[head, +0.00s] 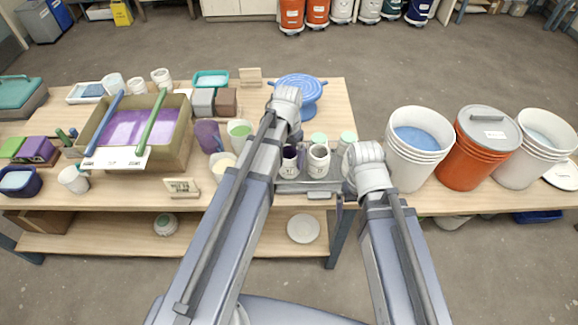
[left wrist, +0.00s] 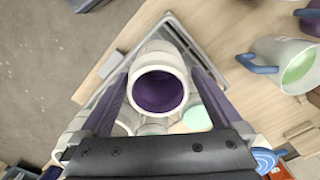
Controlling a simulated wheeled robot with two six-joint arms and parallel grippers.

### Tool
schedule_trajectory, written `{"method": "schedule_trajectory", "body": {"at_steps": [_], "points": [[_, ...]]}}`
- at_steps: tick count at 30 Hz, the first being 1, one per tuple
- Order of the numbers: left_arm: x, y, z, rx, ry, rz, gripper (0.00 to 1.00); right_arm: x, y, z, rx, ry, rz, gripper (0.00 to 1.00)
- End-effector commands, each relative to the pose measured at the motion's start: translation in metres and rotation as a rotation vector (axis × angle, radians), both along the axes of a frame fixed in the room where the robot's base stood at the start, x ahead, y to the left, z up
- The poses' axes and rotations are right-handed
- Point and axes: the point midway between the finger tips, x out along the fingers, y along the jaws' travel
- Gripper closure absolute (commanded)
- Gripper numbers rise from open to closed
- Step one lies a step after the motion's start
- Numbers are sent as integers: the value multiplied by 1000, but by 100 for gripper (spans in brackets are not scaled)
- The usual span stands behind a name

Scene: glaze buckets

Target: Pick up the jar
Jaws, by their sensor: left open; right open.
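A white jar (left wrist: 158,88) with a dark purple inside stands upright in the left wrist view. It also shows in the head view (head: 289,160), partly behind my left arm. My left gripper (left wrist: 160,78) is open, with one dark finger on each side of the jar. I cannot tell whether the fingers touch it. The gripper is mostly hidden by my arm in the head view. Another white jar (head: 319,160) stands just right of it, and pale green-topped jars stand behind. My right gripper is hidden behind its own arm in the head view.
The jars stand at a grey tray (head: 305,186) near the table's front edge. Left are a cup with green contents (head: 239,130), a purple cup (head: 208,136) and a box with purple contents (head: 130,127). A blue stand (head: 300,86) is behind; large buckets (head: 418,145) stand right.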

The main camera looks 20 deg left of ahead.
Motion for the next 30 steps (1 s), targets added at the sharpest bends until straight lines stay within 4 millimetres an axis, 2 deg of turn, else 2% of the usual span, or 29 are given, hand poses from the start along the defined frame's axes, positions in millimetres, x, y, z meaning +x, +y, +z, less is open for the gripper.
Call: {"method": "schedule_trajectory", "body": {"at_steps": [13, 23, 30], "points": [[0, -2, -48, 0, 0, 0, 0, 0, 0, -48, 0, 0, 0, 0], [0, -2, -51, 0, 0, 0, 0, 0, 0, -51, 0, 0, 0, 0], [0, -2, -51, 0, 0, 0, 26, 0, 0, -51, 0, 0, 0, 0]]}}
